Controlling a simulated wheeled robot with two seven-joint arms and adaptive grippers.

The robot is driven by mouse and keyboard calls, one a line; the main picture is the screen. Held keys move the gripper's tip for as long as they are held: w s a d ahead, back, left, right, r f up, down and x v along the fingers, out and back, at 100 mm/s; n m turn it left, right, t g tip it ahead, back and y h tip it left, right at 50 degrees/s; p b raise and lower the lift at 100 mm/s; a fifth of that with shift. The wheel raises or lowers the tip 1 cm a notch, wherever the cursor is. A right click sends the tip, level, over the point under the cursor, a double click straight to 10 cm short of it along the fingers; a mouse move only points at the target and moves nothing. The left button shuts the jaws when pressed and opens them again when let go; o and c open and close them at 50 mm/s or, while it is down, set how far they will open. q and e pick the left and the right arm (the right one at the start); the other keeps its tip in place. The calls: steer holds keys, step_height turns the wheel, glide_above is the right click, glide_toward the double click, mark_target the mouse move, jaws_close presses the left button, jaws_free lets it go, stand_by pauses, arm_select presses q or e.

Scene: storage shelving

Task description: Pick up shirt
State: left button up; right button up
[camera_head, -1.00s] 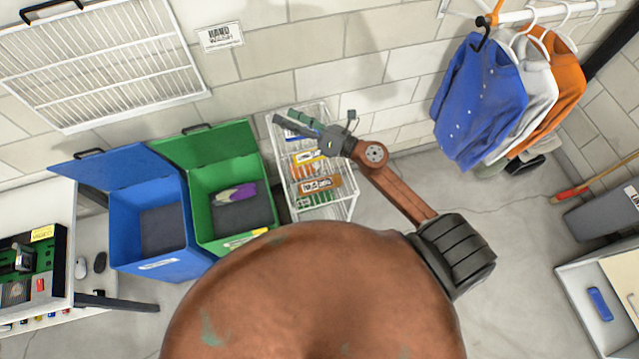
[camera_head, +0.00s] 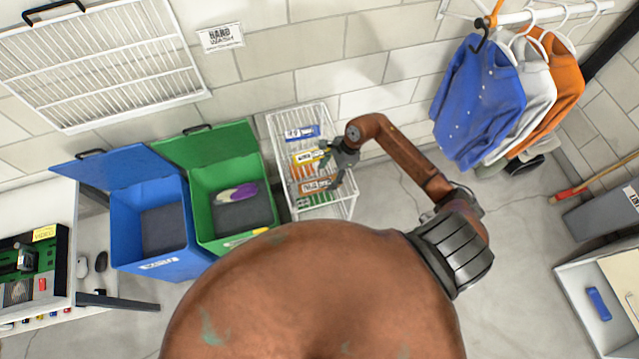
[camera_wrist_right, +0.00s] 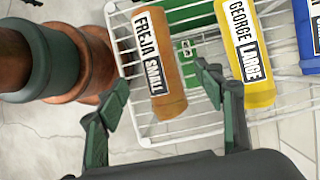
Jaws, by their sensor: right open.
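A blue shirt (camera_head: 478,100), a white shirt (camera_head: 536,92) and an orange shirt (camera_head: 563,85) hang on a rail at the upper right. My right gripper (camera_head: 328,165) is open and empty over the white wire basket (camera_head: 350,207), away from the hanging shirts. The basket holds labelled bundles: an orange one marked FREJA SMALL (camera_wrist_right: 152,62), a yellow one marked GEORGE LARGE (camera_wrist_right: 243,50) and a blue one (camera_head: 302,132). In the right wrist view my open fingers (camera_wrist_right: 160,88) stand either side of the orange bundle's near end. I cannot tell whether they touch it. My left gripper is out of view.
An open blue bin (camera_head: 150,265) and an open green bin (camera_head: 205,225) stand left of the basket. A purple and white item (camera_head: 237,192) lies in the green bin. A white table (camera_head: 120,215) is at far left. A white drawer (camera_head: 575,290) stands at lower right.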

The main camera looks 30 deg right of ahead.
mark_target(321, 181)
steer(key=shift+a+p+x, duration=0.2)
steer(key=shift+p+x, duration=0.35)
steer(key=shift+x, duration=1.8)
steer(key=shift+w+r, duration=0.1)
steer(key=shift+w, duration=0.05)
steer(key=shift+c, duration=0.2)
steer(key=c, duration=1.3)
